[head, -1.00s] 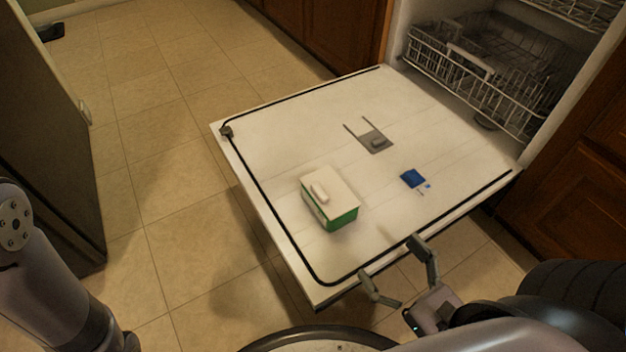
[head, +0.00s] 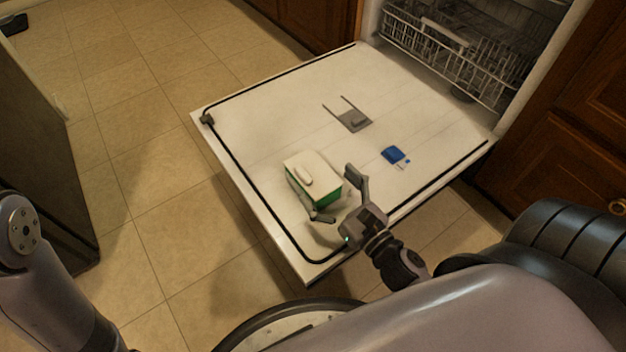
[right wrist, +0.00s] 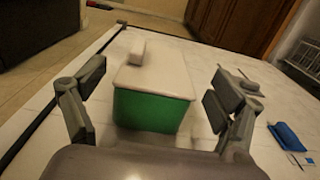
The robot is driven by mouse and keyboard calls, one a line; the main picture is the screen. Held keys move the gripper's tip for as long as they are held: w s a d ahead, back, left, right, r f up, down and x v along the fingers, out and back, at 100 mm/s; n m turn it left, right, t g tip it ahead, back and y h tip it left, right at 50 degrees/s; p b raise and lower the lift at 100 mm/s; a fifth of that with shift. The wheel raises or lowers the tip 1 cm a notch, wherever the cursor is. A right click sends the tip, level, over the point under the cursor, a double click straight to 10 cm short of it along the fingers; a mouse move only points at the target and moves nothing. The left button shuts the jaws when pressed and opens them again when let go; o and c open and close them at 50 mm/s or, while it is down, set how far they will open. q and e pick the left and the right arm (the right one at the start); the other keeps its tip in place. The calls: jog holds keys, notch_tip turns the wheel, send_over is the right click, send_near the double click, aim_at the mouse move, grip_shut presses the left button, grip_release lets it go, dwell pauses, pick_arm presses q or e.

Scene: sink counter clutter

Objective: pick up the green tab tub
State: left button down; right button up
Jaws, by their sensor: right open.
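The green tab tub (head: 322,192) has a white lid with a raised white block on it. It sits upright on the open dishwasher door (head: 262,124), near its front left part. My right gripper (head: 335,192) is open at the near side of the tub. In the right wrist view the tub (right wrist: 150,108) stands between the two spread fingers of the gripper (right wrist: 152,98), with a gap on each side. My left arm shows at the lower left of the head view, but its gripper is not in view.
A blue item (head: 393,154) lies on the door right of the tub, and also shows in the right wrist view (right wrist: 287,137). A grey latch plate (head: 352,121) is farther back. The dishwasher rack (head: 440,55) is at the back right. Tiled floor is clear on the left.

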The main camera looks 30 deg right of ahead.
aim_at(317, 176)
jog(key=shift+w+a+f, duration=0.15)
jog(key=shift+w+a, duration=0.05)
jog(key=shift+w, duration=0.75)
jog(key=shift+w+a+f, duration=0.15)
jog(key=shift+w+a, duration=0.05)
jog(key=shift+w, duration=0.75)
jog(key=c, duration=1.3)
